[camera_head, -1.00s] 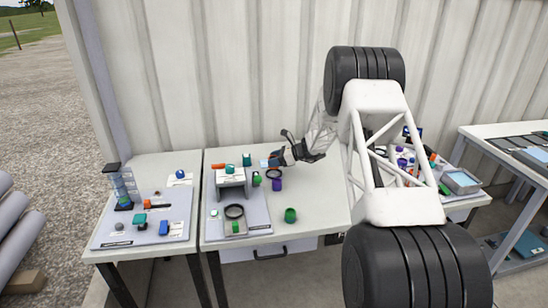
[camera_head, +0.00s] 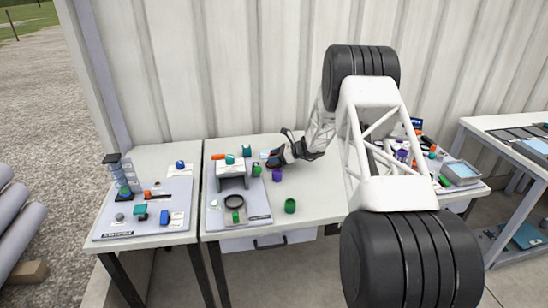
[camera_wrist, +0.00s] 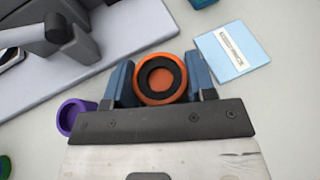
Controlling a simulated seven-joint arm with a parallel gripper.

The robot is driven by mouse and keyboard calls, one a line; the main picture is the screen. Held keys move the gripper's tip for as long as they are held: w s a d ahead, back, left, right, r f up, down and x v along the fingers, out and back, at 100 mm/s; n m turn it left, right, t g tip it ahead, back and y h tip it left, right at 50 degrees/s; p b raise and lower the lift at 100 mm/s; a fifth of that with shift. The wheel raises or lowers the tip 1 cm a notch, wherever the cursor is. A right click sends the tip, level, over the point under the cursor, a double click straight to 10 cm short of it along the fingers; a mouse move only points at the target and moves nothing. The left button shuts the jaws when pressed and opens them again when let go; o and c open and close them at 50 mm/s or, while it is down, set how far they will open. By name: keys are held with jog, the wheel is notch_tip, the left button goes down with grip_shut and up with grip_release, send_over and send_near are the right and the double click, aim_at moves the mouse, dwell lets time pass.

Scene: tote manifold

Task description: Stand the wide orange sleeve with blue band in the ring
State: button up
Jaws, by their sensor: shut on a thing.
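The orange sleeve (camera_wrist: 139,90) is between the two blue fingers of my gripper (camera_wrist: 160,80) in the wrist view. Its open end, with a dark inside, faces the camera, and no blue band shows from here. The gripper is shut on it. In the head view my gripper (camera_head: 273,158) is at the back of the middle table, right of the grey board; the sleeve is too small to make out there. A black ring (camera_head: 226,204) is at the front of the grey board, away from the gripper.
A purple sleeve (camera_wrist: 70,118) stands near the left finger and a light blue labelled card (camera_wrist: 232,53) lies to the right. A grey stand (camera_head: 232,182) rises behind the ring. A green cup (camera_head: 290,206) stands at the front; the table to its right is clear.

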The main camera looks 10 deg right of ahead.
jog(key=o, duration=1.1)
jog(key=shift+c, duration=0.2)
jog(key=shift+v, duration=3.9)
